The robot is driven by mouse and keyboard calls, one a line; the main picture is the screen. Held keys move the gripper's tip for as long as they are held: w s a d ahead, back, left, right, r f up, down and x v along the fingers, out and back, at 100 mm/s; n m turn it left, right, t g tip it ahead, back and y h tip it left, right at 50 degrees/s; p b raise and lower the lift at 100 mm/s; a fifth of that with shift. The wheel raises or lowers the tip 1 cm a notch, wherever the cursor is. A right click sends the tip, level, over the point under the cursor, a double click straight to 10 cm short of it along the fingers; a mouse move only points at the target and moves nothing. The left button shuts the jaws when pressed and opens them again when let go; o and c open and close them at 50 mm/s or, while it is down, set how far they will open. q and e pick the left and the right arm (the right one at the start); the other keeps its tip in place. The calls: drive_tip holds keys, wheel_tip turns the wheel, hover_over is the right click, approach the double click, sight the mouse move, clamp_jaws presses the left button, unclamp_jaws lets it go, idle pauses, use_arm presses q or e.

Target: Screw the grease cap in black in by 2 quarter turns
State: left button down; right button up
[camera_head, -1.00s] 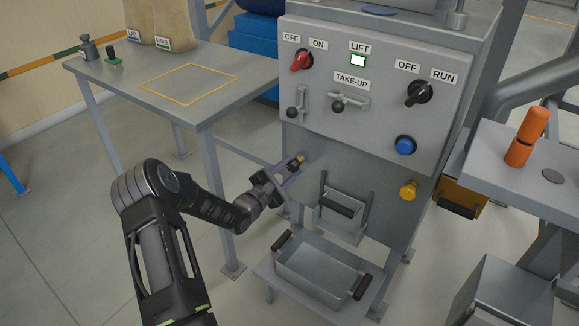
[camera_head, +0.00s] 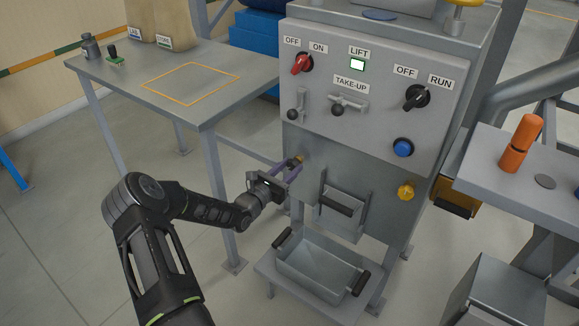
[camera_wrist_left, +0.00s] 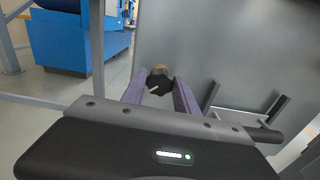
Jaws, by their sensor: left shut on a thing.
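The black grease cap (camera_wrist_left: 159,83) sits on a brass fitting (camera_wrist_left: 157,70) on the lower front of the grey machine. It carries a pale mark on its face. In the head view the cap (camera_head: 291,163) is small and partly covered by the fingers. My left gripper (camera_head: 289,170) reaches it from the front left, and its purple fingers are shut on the cap. In the left wrist view the two fingers (camera_wrist_left: 160,88) stand on either side of the cap. My right gripper is not in view.
The grey control panel (camera_head: 375,75) with switches and a blue button (camera_head: 403,148) is above. A yellow knob (camera_head: 405,190) is to the right. A chute with a black handle (camera_head: 336,205) and a metal bin (camera_head: 317,270) are below right. A table (camera_head: 150,75) stands left.

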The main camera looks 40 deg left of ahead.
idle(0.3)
use_arm(q)
drive_tip(key=c, duration=0.9)
unclamp_jaws()
drive_tip(key=s+p, duration=0.1)
drive_tip(key=s, duration=0.6)
drive_tip(key=shift+s+d, duration=0.1)
drive_tip(key=shift+s, duration=0.3)
